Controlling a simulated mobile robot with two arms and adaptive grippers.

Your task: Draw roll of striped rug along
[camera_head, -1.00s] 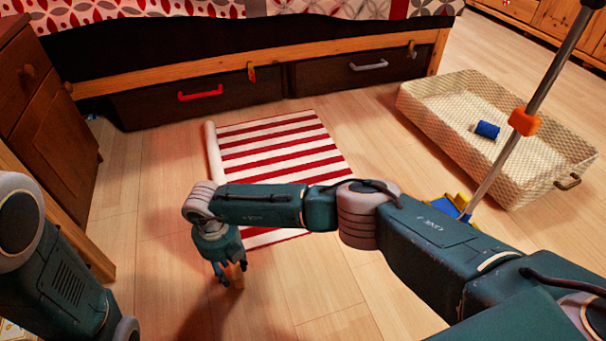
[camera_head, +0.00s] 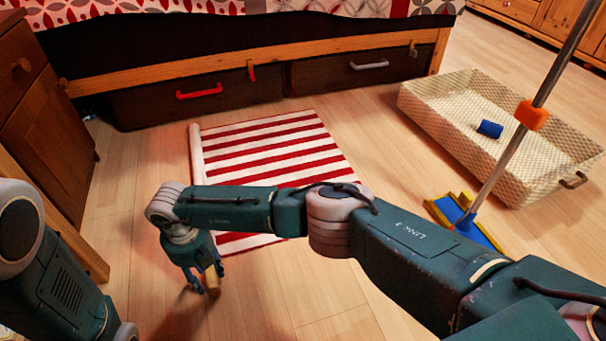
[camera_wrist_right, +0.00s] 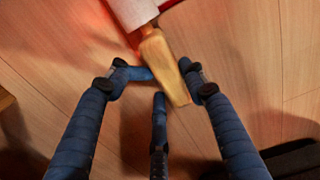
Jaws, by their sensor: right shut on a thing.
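The striped rug (camera_head: 270,152) lies flat on the floor with red and white stripes. Its pale roll (camera_head: 197,155) runs along the rug's left edge. The near part of the roll is hidden behind my right arm. A wooden handle (camera_head: 212,280) sticks out of the roll's near end; in the right wrist view the handle (camera_wrist_right: 163,65) joins the white roll end (camera_wrist_right: 131,12). My right gripper (camera_head: 205,286) is shut on this handle, with its fingers around it in the right wrist view (camera_wrist_right: 170,78). My left arm shows at the left, but its gripper is out of view.
A wooden cabinet (camera_head: 45,125) stands left of the roll, with bare floor between. The bed's drawers (camera_head: 200,103) are behind the rug. At right are a mop (camera_head: 465,215) and a woven basket (camera_head: 450,133) holding a blue roll (camera_head: 490,129).

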